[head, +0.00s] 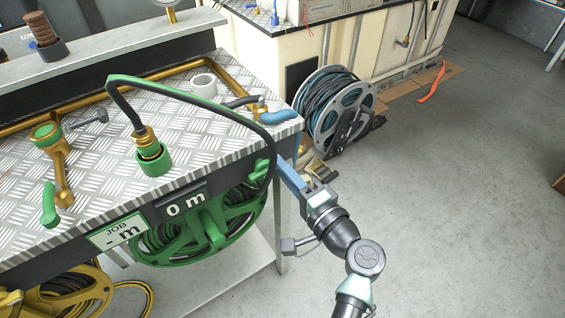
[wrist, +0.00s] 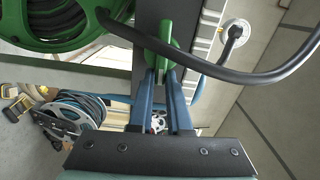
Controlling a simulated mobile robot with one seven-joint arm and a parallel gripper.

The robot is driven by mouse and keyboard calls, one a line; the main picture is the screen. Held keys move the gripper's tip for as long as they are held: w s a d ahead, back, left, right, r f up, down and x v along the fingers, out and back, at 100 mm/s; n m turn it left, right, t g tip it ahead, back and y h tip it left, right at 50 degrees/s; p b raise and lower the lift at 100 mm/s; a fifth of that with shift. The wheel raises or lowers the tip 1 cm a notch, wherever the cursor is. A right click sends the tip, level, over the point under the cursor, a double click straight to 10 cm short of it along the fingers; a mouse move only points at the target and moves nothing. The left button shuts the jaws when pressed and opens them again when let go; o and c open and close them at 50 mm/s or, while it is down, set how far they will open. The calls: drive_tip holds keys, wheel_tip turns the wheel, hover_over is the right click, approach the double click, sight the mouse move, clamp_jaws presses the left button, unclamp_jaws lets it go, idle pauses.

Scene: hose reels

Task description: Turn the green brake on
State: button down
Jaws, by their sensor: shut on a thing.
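The green hose reel (head: 205,228) hangs under the metal-topped bench, below signs reading "0 m" and "JOB - m". The green brake (head: 262,168) is a small lever at the bench's front right corner, beside the reel. It also shows in the wrist view (wrist: 168,42), at the tips of my blue fingers. My gripper (head: 281,164) reaches it from the right and is shut on it. The fingertips partly cover the lever, so its exact angle is hard to tell.
A black hose (head: 225,105) with a green connector (head: 152,158) arches over the bench and down close past my gripper. A yellow reel (head: 70,292) is at lower left. A grey reel (head: 338,112) stands behind.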

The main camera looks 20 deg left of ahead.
drive_tip(key=shift+s+f+m, duration=0.1)
drive_tip(key=shift+f+m, duration=0.15)
drive_tip(key=shift+m, duration=0.25)
drive_tip(key=c, duration=0.9)
unclamp_jaws()
drive_tip(key=shift+o, duration=0.2)
drive_tip(key=shift+r, duration=0.1)
drive_tip(key=v, duration=1.3)
drive_tip(key=shift+p, duration=0.4)
